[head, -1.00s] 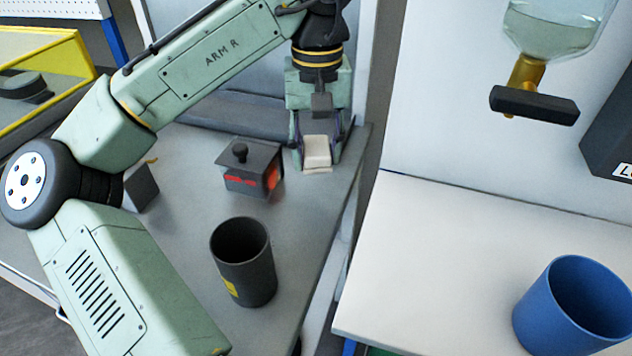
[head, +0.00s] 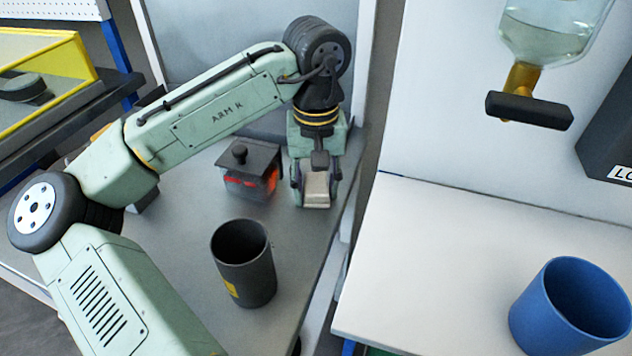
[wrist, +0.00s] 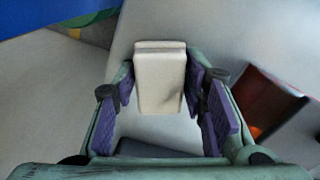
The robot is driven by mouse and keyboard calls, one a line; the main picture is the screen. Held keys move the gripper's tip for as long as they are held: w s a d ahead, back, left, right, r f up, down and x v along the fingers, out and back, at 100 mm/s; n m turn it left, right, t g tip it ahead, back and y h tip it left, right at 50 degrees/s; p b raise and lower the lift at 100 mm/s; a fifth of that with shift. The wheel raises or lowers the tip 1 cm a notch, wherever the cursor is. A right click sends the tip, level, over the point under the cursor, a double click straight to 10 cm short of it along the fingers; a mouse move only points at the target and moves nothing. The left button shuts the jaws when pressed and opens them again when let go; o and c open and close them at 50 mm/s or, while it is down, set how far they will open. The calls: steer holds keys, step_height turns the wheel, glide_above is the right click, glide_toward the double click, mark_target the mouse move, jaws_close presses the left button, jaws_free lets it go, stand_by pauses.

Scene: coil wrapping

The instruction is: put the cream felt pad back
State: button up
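The cream felt pad (head: 316,186) is a small pale block near the right edge of the grey table in the head view. My gripper (head: 314,185) points down with its fingers on either side of the pad. In the wrist view the pad (wrist: 160,80) sits between the purple finger pads of my gripper (wrist: 161,92), close against them, and it looks held. I cannot tell whether its lower end touches the table.
A dark lidded box (head: 250,170) with a knob and glowing red-orange side stands just left of my gripper. A dark grey cup (head: 244,264) stands nearer the front. A blue cup (head: 570,308) is on the white table (head: 430,250) across a gap.

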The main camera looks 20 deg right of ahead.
mark_target(316, 185)
steer(key=o, duration=0.4)
steer(key=shift+r, duration=0.15)
step_height(316, 185, up, 12)
steer(key=shift+r, duration=0.1)
stand_by(0.4)
